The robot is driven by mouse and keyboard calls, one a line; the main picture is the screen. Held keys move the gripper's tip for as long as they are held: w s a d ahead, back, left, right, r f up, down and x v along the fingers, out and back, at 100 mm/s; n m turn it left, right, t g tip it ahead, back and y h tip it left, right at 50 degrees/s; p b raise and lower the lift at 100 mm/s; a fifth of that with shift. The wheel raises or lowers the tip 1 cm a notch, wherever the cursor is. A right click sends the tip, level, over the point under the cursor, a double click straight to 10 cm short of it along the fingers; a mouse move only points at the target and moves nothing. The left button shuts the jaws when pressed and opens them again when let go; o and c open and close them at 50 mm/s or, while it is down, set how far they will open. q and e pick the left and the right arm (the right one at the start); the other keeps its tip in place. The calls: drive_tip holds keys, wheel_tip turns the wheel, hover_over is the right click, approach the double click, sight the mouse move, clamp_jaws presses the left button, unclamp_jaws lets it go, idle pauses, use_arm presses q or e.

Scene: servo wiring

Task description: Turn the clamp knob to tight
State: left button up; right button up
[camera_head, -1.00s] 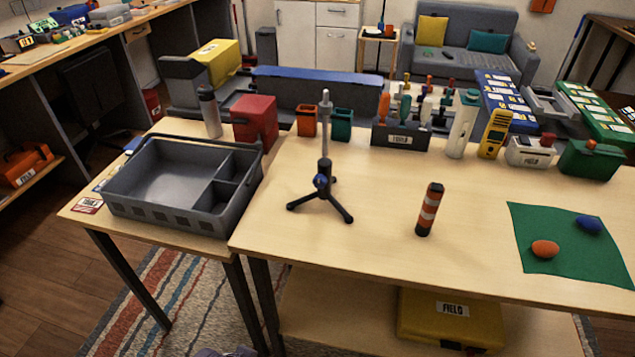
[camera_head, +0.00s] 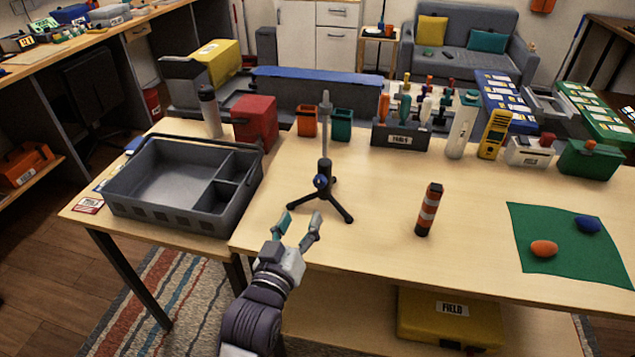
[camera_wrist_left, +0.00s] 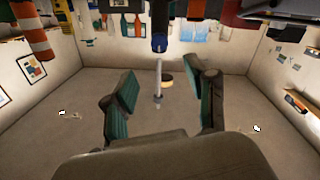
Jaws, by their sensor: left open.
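A small black tripod stand (camera_head: 325,170) with a grey upright rod stands on the wooden table. The knob also shows in the left wrist view (camera_wrist_left: 159,43), at the top centre beyond the fingers. My left gripper (camera_head: 299,224) is open and empty at the table's front edge, in front of the tripod and slightly left of the knob. It is apart from the knob. How far the knob is turned cannot be told. My right gripper is not in view.
A grey divided tray (camera_head: 130,207) stands to the left. A green mat (camera_head: 560,272) with two egg-shaped objects lies further right. Red, orange and green containers stand behind. The table between tripod and cylinder is clear.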

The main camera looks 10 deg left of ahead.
sight(318, 183)
use_arm(q)
drive_tip(key=w, duration=0.8)
drive_tip(key=w+p, duration=0.1)
drive_tip(key=w, duration=0.3)
drive_tip(key=shift+d, duration=0.4)
clamp_jaws()
